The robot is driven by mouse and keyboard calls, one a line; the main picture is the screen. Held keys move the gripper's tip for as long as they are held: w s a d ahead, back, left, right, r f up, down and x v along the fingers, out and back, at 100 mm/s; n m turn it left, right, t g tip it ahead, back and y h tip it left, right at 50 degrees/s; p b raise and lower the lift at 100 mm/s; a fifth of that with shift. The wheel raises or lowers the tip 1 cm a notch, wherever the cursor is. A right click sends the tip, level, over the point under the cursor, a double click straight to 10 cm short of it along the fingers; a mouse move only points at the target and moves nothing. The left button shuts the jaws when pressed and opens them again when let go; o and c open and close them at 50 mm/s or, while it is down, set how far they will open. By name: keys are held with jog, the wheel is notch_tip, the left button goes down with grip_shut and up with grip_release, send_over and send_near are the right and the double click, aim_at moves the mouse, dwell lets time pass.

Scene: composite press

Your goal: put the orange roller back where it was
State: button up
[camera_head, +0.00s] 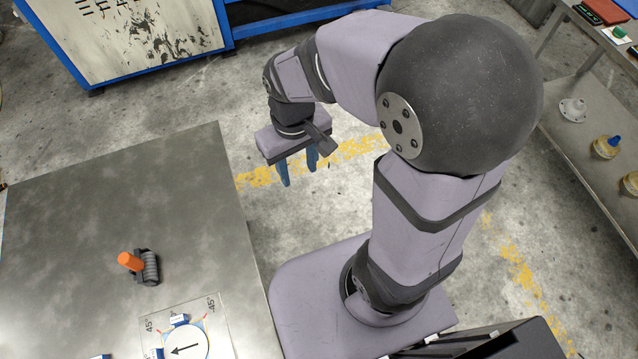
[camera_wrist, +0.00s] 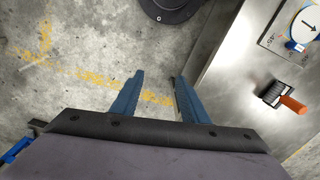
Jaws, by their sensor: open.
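The orange roller (camera_head: 143,266) lies on the grey metal table (camera_head: 90,220), with an orange handle and a dark ribbed roller body. In the wrist view the same roller (camera_wrist: 283,97) lies on the table at the right, its orange handle toward the lower right. My gripper (camera_head: 298,170) is open and empty. It hangs over the floor beyond the table's right edge, well apart from the roller. In the wrist view my gripper's two blue fingers (camera_wrist: 157,90) are spread, with only concrete floor and the table edge behind them.
A shelf (camera_head: 575,130) with small parts stands at the right. A blue-framed machine (camera_head: 135,35) is at the back. Most of the table is bare.

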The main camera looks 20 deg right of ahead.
jog(key=s+d+f+m, duration=0.1)
jog(key=s+d+m, duration=0.1)
jog(key=s+d, duration=0.3)
jog(key=shift+s+f, duration=0.25)
jog(key=shift+f, duration=0.15)
notch_tip(320, 180, up, 4)
jog(key=p, duration=0.4)
jog(key=shift+r, duration=0.25)
dwell(0.4)
